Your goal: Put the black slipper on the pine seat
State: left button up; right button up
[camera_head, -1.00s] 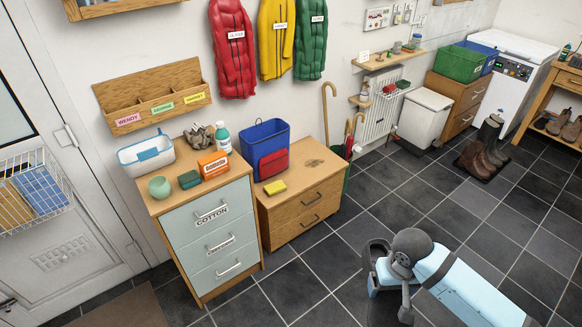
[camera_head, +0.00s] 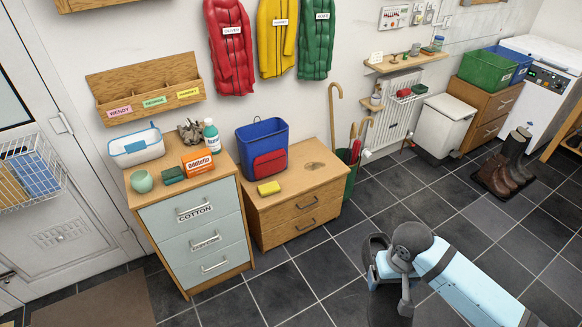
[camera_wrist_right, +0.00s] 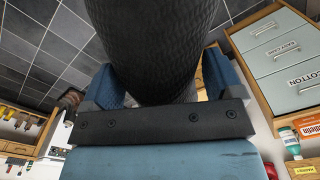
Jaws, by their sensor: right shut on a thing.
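A dark, textured thing, which looks like the black slipper (camera_wrist_right: 155,45), fills the upper middle of the right wrist view. My right gripper (camera_wrist_right: 155,85) is shut on it, with a blue finger on each side. In the head view my right gripper (camera_head: 383,268) is at the lower right, above the dark floor, and a dark curved edge shows beside it. Most of the slipper is hidden there. A low pine drawer unit (camera_head: 310,178) stands against the wall, up and left of the gripper. I cannot tell whether it is the pine seat. My left gripper is out of view.
The tiled floor between is clear.

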aim_at(299, 170)
jog(key=i+l+u, duration=0.1)
jog(key=l, duration=0.3)
jog(key=i+l+u, duration=0.1)
jog(key=l, duration=0.25)
jog(key=i+l+u, duration=0.1)
jog(key=l, duration=0.3)
jog(key=i+l+u, duration=0.1)
jog(key=l, duration=0.35)
jog(key=i+l+u, duration=0.15)
jog(key=i+l, duration=0.15)
jog(key=i+l+u, duration=0.2)
jog(key=l, duration=0.35)
jog(key=i+l+u, duration=0.1)
jog(key=i+l, duration=0.25)
jog(key=i, duration=0.15)
jog(key=i+l+u, duration=0.1)
jog(key=i+l, duration=0.25)
jog(key=i, duration=0.1)
